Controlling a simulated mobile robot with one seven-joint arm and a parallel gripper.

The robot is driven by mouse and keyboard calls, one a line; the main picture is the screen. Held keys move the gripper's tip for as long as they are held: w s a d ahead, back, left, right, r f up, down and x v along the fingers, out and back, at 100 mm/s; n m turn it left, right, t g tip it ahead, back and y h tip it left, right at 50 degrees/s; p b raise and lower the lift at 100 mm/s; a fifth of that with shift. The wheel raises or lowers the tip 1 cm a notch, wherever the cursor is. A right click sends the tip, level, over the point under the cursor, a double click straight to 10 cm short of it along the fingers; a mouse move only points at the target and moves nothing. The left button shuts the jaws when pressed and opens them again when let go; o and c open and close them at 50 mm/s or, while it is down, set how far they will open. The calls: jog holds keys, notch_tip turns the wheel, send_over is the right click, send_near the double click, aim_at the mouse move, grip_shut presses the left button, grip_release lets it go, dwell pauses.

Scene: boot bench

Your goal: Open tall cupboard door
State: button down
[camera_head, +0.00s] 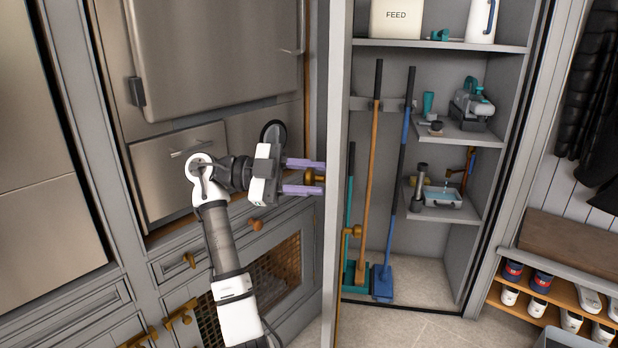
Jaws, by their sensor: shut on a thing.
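The tall cupboard door (335,120) stands swung well out and shows nearly edge-on, so little of its outer face is visible. My gripper (317,177) is at the left side of the door, with its two purple fingers above and below a brass knob (311,176) and shut on it. The tall cupboard (440,45) is open to view, with shelves at the top and right. Brooms with teal and blue heads (382,283) stand inside. The part of the cupboard behind the door's edge is hidden.
Left of the door are steel appliance fronts (215,50) and grey drawers with brass knobs (188,261), close to my arm. A shoe rack (560,292) and dark coats (592,90) are at the right. The floor (410,327) before the cupboard is clear.

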jog(key=c, duration=1)
grip_release()
jog(key=shift+a, duration=0.1)
jog(key=w+a+b, duration=0.1)
jog(key=a, duration=1.2)
jog(key=shift+a+b, duration=0.3)
jog(key=shift+w, duration=0.1)
